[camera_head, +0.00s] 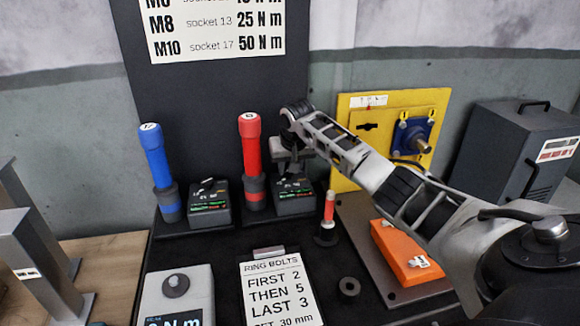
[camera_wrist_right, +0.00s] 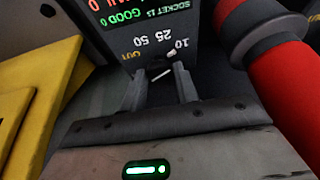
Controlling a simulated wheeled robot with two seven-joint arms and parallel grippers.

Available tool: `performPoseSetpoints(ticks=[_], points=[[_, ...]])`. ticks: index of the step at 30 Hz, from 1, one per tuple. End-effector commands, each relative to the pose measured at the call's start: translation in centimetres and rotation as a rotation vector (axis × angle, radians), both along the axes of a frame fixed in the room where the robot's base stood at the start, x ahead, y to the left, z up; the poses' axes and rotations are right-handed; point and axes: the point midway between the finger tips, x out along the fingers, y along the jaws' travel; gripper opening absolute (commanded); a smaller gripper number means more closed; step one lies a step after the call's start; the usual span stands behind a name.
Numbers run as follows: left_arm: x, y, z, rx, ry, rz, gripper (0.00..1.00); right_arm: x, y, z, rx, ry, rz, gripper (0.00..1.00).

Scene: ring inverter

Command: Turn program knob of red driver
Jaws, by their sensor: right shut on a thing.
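The red driver (camera_head: 251,160) stands upright in its holder, and its red body fills the right of the right wrist view (camera_wrist_right: 270,60). Its dark control box (camera_head: 295,198) sits just to its right. In the wrist view the box face (camera_wrist_right: 150,30) shows a lit display and the marks 10, 25, 50 and OUT. My right gripper (camera_head: 291,168) reaches down over this box. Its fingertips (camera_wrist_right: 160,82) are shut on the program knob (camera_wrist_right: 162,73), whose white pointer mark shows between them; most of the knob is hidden. My left gripper is out of view.
A blue driver (camera_head: 158,165) and its box (camera_head: 209,204) stand to the left.

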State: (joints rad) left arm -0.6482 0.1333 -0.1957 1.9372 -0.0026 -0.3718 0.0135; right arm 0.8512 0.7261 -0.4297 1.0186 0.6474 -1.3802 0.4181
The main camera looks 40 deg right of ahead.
Motion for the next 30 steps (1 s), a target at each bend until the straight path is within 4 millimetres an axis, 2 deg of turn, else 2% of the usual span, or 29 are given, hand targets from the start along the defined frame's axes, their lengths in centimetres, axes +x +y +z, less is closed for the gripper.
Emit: performPoseSetpoints(ticks=[8,30], points=[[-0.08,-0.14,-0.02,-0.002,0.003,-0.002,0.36,-0.06,-0.09,0.00,0.001,-0.001,0.083,0.08],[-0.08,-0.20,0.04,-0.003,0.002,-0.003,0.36,-0.10,-0.57,0.05,0.002,-0.001,0.603,0.08]])
